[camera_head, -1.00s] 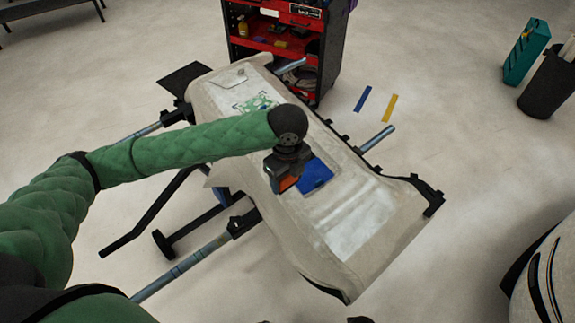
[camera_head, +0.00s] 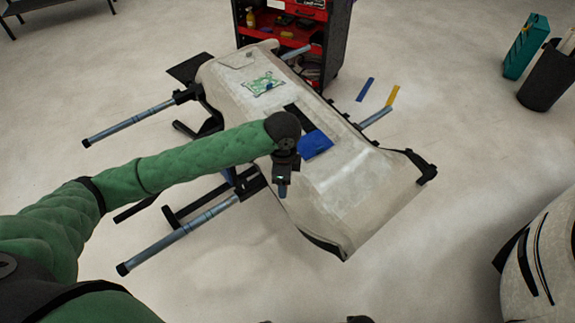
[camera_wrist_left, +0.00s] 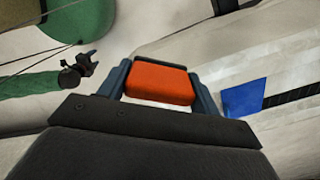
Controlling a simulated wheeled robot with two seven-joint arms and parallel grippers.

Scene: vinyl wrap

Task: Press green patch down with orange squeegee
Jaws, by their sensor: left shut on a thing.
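The green patch (camera_head: 264,84) lies on the far part of the pale covered panel (camera_head: 355,195), with a small blue spot on it. My left gripper (camera_head: 282,190) is near the panel's left edge, well on the near side of the patch and apart from it. In the left wrist view, my left gripper (camera_wrist_left: 160,85) is shut on the orange squeegee (camera_wrist_left: 160,83), which sits between its two fingers. The squeegee is hidden in the head view. My right gripper (camera_wrist_left: 80,68) shows small and dark in the left wrist view; its jaws are unclear.
A blue square (camera_head: 315,145) lies on the panel beside my left gripper, next to a black strip (camera_head: 299,119). Stand bars (camera_head: 180,237) stick out at the left. A red tool cart (camera_head: 295,35) stands behind; a dark bin (camera_head: 550,80) is at the right.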

